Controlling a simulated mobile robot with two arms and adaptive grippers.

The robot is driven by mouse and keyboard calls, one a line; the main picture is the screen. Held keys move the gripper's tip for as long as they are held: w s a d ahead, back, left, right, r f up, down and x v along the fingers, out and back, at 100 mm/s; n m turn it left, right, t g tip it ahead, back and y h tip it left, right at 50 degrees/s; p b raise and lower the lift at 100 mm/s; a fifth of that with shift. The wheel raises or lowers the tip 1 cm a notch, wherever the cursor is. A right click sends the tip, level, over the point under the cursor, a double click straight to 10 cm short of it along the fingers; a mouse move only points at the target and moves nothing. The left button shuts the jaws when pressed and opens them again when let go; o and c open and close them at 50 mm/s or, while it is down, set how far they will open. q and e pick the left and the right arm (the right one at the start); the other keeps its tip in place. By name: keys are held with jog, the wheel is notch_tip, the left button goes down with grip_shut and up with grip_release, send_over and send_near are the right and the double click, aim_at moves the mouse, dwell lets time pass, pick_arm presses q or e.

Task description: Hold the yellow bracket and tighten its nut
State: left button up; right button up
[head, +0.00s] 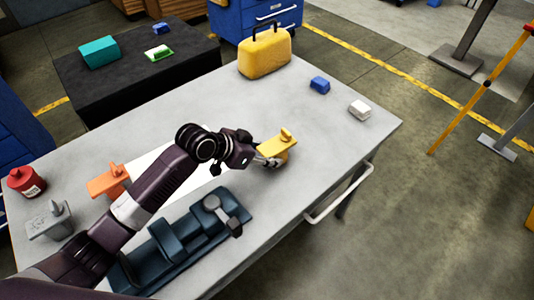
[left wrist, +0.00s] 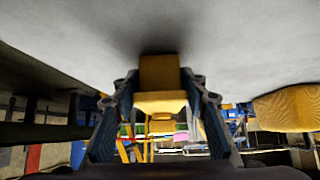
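The yellow bracket (head: 273,149) stands on the grey table near its front edge, with a yellow upright knob (head: 286,135) on top. I cannot tell whether that knob is the nut. My left gripper (head: 268,162) reaches the bracket from the left. In the left wrist view, the bracket (left wrist: 160,75) sits between the two fingers of my left gripper (left wrist: 160,90), which lean inward against its sides. The gripper looks shut on it, though the contact faces are partly hidden. My right gripper is in neither view.
An orange bracket (head: 106,182), grey bracket (head: 48,224) and red container (head: 25,182) stand at left. Behind are a yellow case (head: 264,57), blue block (head: 320,84) and white block (head: 359,110).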

pick_arm(q)
jog(key=c, duration=0.9)
jog(key=shift+r, duration=0.15)
jog(key=shift+r, duration=0.15)
